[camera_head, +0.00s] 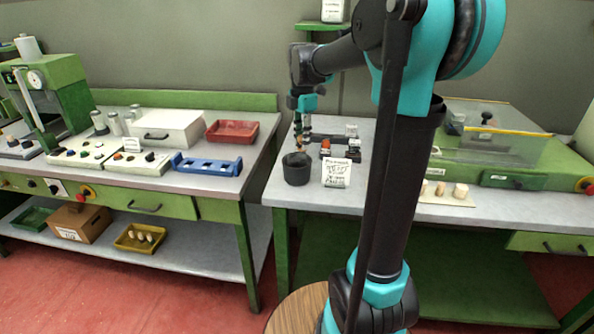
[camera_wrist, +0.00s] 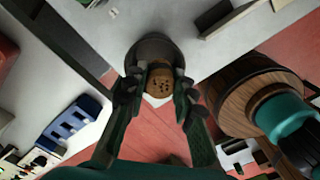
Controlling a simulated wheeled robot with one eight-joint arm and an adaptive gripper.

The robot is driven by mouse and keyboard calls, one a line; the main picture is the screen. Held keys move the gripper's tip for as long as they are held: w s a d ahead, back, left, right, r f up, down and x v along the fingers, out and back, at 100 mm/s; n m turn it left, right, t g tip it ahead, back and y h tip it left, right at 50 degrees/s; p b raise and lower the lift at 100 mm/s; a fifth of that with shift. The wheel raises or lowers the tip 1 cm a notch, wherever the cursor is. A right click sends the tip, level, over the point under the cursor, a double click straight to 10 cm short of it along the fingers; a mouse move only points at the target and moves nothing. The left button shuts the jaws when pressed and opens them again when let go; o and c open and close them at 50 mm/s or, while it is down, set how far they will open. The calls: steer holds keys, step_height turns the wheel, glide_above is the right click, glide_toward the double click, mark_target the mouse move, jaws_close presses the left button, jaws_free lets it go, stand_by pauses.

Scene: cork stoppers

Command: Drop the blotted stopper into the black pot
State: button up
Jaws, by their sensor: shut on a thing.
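The blotted stopper (camera_wrist: 160,84) is a brown cork with dark spots, held between the fingers of my gripper (camera_wrist: 159,92) in the wrist view. My gripper is shut on it. In the head view my gripper (camera_head: 300,143) points down just above the black pot (camera_head: 296,170), which stands near the left front of the right-hand table. In the wrist view the black pot (camera_wrist: 152,47) shows behind the stopper, its rim partly hidden by the stopper and fingers. I cannot tell how high the stopper is above the rim.
A white card (camera_head: 337,173) stands right beside the pot. Pale stoppers (camera_head: 441,190) stand on a board farther right. On the left-hand table are a blue rack (camera_head: 207,166) and a red tray (camera_head: 232,131). A gap separates the two tables.

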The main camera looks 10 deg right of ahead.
steer(key=o, duration=0.8)
step_height(320, 180, up, 12)
stand_by(0.3)
